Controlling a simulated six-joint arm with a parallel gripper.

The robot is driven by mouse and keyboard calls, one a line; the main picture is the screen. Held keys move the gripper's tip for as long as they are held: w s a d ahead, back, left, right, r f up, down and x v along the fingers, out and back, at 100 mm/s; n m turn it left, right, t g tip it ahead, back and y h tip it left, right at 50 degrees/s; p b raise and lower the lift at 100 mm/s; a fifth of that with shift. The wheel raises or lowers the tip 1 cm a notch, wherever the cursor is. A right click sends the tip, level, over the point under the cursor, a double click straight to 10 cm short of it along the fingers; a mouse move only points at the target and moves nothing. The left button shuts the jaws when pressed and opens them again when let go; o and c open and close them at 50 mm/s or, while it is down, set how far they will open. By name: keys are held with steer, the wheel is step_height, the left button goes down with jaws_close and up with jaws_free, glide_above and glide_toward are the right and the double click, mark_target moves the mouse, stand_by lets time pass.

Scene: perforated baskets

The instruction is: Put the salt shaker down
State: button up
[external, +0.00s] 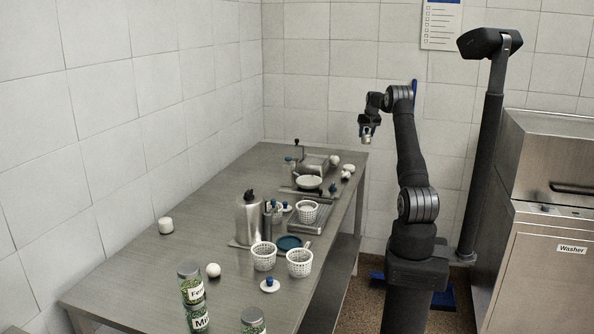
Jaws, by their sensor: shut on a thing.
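My gripper (367,131) is raised at the upper middle of the external view, pointing down. It is shut on a small pale, metallic-looking object, which I take to be the salt shaker (367,136). The shaker hangs in the air, clear of any surface. In the picture it is above the far right corner of the steel table (130,278). The fingers cover part of the shaker, and it is too small to make out its details.
White perforated baskets (263,256) stand on the table's right side, with a steel jug (248,218) behind them. Labelled jars (191,284) stand at the near edge. A bowl (309,182) and a metal box are at the far end. The table's left side is mostly clear.

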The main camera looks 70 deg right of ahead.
steer(key=s+a, duration=0.5)
steer(key=shift+w+a+f, duration=0.15)
steer(key=shift+w+f, duration=5.4)
steer(key=o, duration=1.1)
steer(key=shift+f, duration=0.15)
steer(key=shift+c, duration=0.2)
